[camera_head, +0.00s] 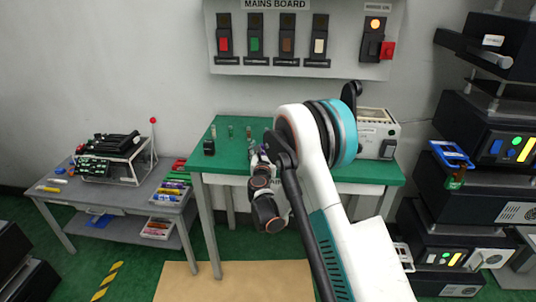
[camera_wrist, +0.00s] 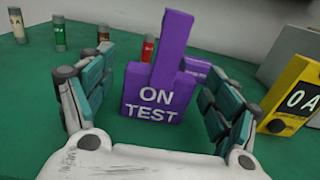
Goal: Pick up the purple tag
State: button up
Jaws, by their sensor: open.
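The purple tag (camera_wrist: 155,95) stands upright on the green table top in the wrist view, with "ON TEST" in white on its broad lower part and a narrower stem rising above. My gripper (camera_wrist: 157,75) is open, with one finger on each side of the tag and a visible gap to both. A further purple piece shows behind the tag on the right; I cannot tell whether it is part of it. In the head view my arm reaches over the green table (camera_head: 230,160), and I cannot make out the tag there.
A yellow meter (camera_wrist: 292,98) marked "0A" stands close to the right finger. Several small cylinders, including a green one (camera_wrist: 58,32) and a red one (camera_wrist: 147,47), stand behind. A cream box (camera_head: 376,130) is at the table's right; a grey side table (camera_head: 110,200) stands left.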

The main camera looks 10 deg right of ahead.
jog(key=shift+w+d, duration=0.15)
jog(key=shift+w, duration=0.25)
jog(key=c, duration=1.1)
jog(key=shift+r, duration=0.1)
jog(key=shift+c, duration=0.2)
